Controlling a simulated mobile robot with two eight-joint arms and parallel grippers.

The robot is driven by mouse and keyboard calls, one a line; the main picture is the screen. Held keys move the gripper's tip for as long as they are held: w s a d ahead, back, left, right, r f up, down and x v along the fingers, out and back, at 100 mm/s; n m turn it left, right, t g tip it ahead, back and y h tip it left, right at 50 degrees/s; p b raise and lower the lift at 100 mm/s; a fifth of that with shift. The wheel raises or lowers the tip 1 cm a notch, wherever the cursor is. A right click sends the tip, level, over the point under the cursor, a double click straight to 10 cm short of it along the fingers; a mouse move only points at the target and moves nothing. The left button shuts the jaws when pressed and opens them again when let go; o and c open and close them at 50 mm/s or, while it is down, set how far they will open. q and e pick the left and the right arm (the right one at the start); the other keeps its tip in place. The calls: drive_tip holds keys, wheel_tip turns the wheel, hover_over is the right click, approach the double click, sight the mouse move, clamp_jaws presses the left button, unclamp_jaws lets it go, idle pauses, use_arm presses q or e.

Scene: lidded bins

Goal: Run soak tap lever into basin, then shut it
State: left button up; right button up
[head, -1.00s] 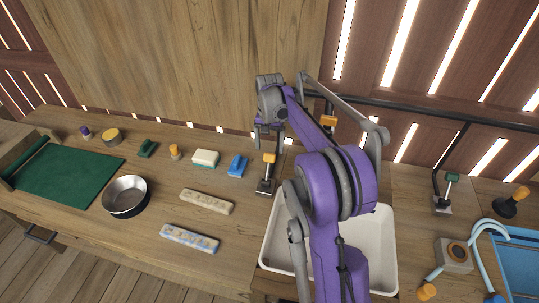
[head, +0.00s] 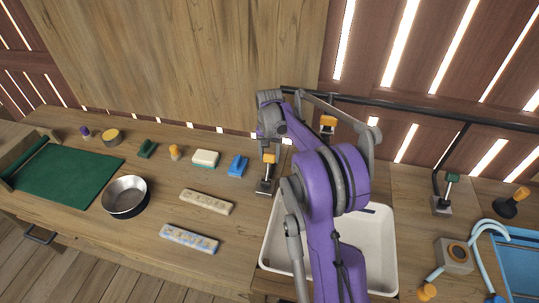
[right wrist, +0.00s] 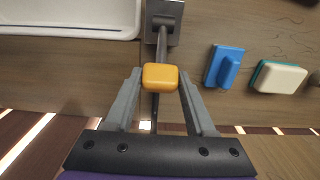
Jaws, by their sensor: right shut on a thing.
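A tap lever with an orange knob (head: 269,159) stands upright on a grey base at the left rim of the white basin (head: 383,262). The orange knob also shows in the right wrist view (right wrist: 160,77), on a grey stem. My right gripper (right wrist: 160,84) is shut on this knob, one finger on each side. In the head view, my right gripper (head: 268,146) reaches the lever from above. My purple right arm hides part of the basin, so I cannot tell whether water runs. My left gripper is not in view.
A blue block (head: 238,166) and a white-and-green sponge (head: 205,158) lie left of the lever. A metal bowl (head: 125,196) and green mat (head: 68,176) are farther left. Another lever with a green knob (head: 452,177) stands at the right, near a blue basin (head: 520,262).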

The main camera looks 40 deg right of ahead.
sight(268, 166)
clamp_jaws()
drive_tip(key=shift+s+a+r+t+h+b, duration=0.35)
drive_tip(key=shift+s+a+t+h, duration=0.25)
drive_tip(key=shift+a+h, duration=0.2)
drive_tip(key=shift+s+a+r+t+h+b, duration=0.3)
drive_tip(key=shift+s+a+t+h+b, duration=0.1)
drive_tip(key=shift+s+a+t+h, duration=0.6)
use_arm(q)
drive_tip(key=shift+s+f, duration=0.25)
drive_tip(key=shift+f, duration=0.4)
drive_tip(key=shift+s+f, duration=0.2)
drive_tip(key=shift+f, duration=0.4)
use_arm(e)
drive_tip(key=shift+s+a, duration=0.15)
drive_tip(key=shift+a, duration=0.25)
drive_tip(key=o, duration=1)
unclamp_jaws()
drive_tip(key=shift+r, duration=0.2)
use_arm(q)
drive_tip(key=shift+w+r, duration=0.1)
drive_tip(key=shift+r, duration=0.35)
use_arm(e)
drive_tip(key=v, duration=1)
drive_tip(key=shift+a+r, duration=0.2)
drive_tip(key=shift+r, duration=0.1)
